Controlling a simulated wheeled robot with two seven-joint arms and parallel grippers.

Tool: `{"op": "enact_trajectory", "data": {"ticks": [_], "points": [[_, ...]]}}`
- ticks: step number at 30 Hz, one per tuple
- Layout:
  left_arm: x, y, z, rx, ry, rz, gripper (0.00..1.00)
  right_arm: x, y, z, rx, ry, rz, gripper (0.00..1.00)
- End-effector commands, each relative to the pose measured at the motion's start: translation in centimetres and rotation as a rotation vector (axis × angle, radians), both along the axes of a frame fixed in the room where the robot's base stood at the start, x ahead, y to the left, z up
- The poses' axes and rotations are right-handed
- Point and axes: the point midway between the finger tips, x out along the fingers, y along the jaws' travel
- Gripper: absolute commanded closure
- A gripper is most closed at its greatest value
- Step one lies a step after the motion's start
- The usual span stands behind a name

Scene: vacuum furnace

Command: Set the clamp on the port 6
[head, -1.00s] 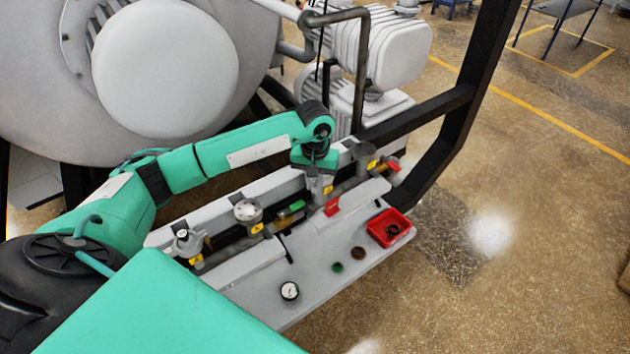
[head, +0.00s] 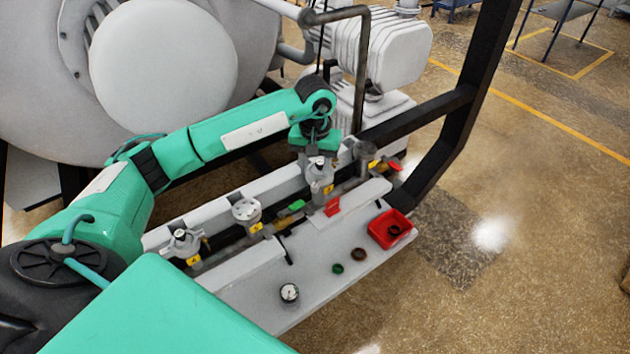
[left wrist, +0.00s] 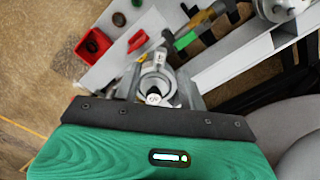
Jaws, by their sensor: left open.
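A port with a grey clamp (head: 320,178) stands on the pipe line, right of the middle, with a yellow tag beside it. The clamp also shows in the left wrist view (left wrist: 158,68), seated around the port, with a pale numbered part in front; I cannot read the number. My left gripper (head: 316,146) is open just above this port, and its fingers are mostly hidden in the head view. Another port with a clamp (head: 184,243) stands at the left end. My right gripper is not in view.
A red tray (head: 390,229) with dark rings lies at the bench's right end. A green ring (head: 338,268), a brown ring (head: 358,254) and a gauge (head: 289,293) lie on the bench. Red (head: 332,206) and green (head: 291,208) handles flank the line. A black frame post (head: 470,90) rises right.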

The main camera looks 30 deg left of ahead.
Motion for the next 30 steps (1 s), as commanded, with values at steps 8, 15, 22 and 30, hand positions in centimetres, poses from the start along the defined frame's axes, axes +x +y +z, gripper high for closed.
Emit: {"op": "enact_trajectory", "data": {"ticks": [8,15,22,30], "points": [[0.1,0.0,5.3,0.000,-0.004,-0.001,0.59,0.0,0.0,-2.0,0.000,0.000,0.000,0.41],[0.0,0.0,8.1,-0.001,-0.001,-0.001,0.59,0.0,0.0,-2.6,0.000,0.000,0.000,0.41],[0.0,0.0,8.7,0.000,0.000,-0.001,0.59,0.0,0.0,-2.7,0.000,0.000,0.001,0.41],[0.0,0.0,8.7,0.000,0.000,-0.001,0.59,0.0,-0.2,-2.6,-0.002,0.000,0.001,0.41]]}}
